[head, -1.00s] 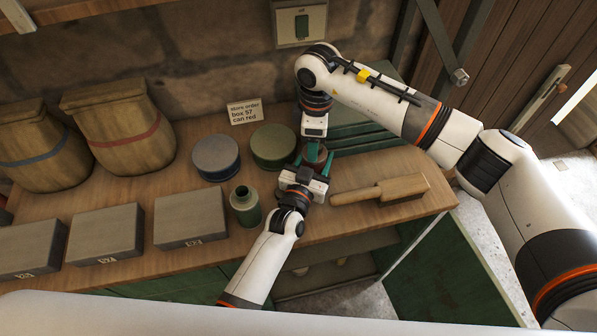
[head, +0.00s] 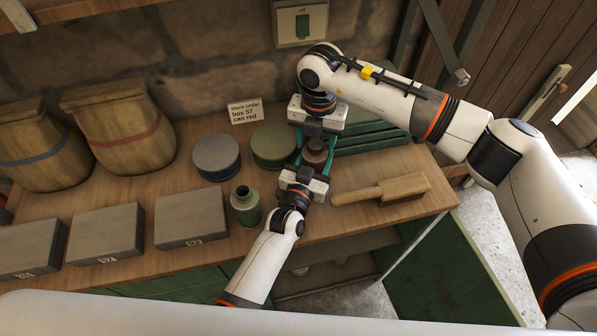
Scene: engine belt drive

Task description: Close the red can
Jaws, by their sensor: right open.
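The red can (head: 316,152) is a small reddish-brown round can standing on the bench, partly hidden between my grippers. My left gripper (head: 303,167) comes from the front, with its green fingers along both sides of the can, seemingly shut on it. My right gripper (head: 315,138) is above and behind the can, pointing down, open, with its fingers spread to either side of the can's top. I cannot make out a separate lid, nor whether the top is fully seated.
A green round tin (head: 273,146) and a blue-grey tin (head: 216,157) stand left of the can. A green bottle (head: 245,206) is at front left. A wooden brush (head: 380,190) lies to the right. A green slatted crate (head: 365,140) is behind.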

